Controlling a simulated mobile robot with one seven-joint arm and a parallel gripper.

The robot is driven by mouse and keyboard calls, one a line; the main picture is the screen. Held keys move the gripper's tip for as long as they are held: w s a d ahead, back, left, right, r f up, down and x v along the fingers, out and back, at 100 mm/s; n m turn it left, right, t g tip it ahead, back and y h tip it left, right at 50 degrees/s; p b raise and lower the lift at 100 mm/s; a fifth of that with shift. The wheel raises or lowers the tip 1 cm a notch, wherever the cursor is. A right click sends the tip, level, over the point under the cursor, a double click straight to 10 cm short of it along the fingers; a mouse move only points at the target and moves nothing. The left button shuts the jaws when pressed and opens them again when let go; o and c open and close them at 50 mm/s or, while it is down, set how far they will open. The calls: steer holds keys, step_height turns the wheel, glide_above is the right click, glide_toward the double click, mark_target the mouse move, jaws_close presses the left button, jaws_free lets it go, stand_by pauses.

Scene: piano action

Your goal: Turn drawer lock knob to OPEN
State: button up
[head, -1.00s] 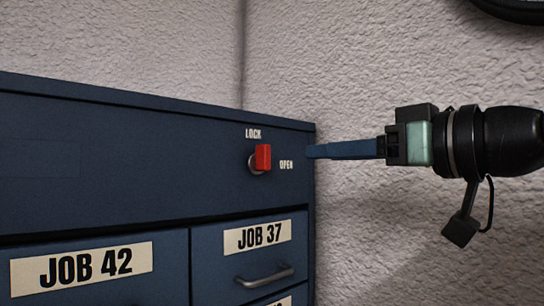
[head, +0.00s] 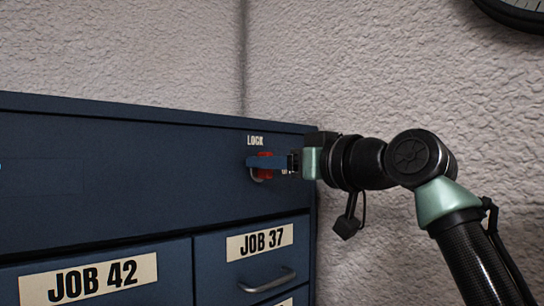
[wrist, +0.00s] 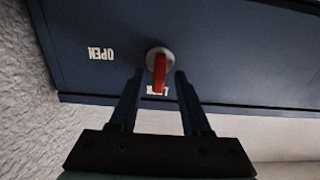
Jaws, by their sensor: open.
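The red lock knob (head: 265,173) sits on a round metal base on the top panel of the blue cabinet (head: 120,160). In the wrist view the knob (wrist: 160,72) points along the line to the LOCK label (wrist: 157,90), which is partly hidden; the OPEN label (wrist: 101,54) is off to the left. My gripper (wrist: 157,76) is open, with one finger on each side of the knob. Small gaps show between the knob and both fingers. In the head view my gripper (head: 262,164) partly covers the knob and the OPEN label.
A textured wall (head: 400,80) stands behind and to the right. A round clock (head: 515,14) hangs at the upper right.

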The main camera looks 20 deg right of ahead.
steer(key=shift+w, duration=0.15)
jaws_close()
steer(key=shift+m, duration=0.3)
steer(key=shift+w+d+f+m+p, duration=0.1)
steer(key=shift+d+f+m+p, duration=0.15)
steer(key=shift+m+p, duration=1.8)
steer(key=shift+w+d+f+m+p, duration=0.1)
steer(key=shift+d+f+m+p, duration=0.15)
steer(key=shift+m, duration=3.45)
steer(key=shift+d+f+m+p, duration=0.2)
steer(key=shift+m+p, duration=1.05)
steer(key=shift+m, duration=1.6)
steer(key=shift+f, duration=0.1)
